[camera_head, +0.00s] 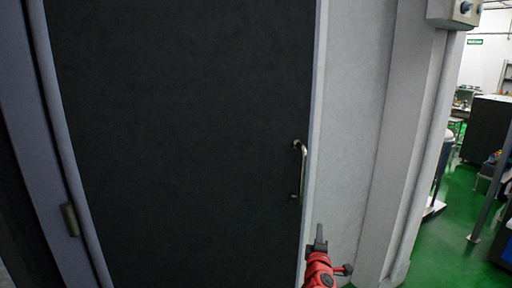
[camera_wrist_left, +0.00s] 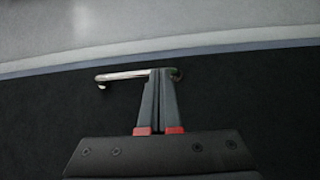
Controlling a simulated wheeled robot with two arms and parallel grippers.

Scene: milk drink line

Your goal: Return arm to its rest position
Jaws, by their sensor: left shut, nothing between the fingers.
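My left gripper (camera_head: 319,232) is at the bottom of the head view, on a red arm, in front of the pale wall strip just right of the black door (camera_head: 190,130). In the left wrist view its two fingers (camera_wrist_left: 159,74) lie together, shut and empty. A metal door handle (camera_head: 303,172) is on the door's right side, above and left of the gripper in the head view. In the left wrist view the handle (camera_wrist_left: 122,75) passes behind the fingertips; I cannot tell whether they touch it. My right gripper does not show.
A pale wall and post (camera_head: 400,150) stand right of the door. A grey box (camera_head: 455,12) is fixed at the top right. Beyond is green floor (camera_head: 445,240) with dark equipment (camera_head: 488,130). A hinge (camera_head: 70,219) is on the door's left edge.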

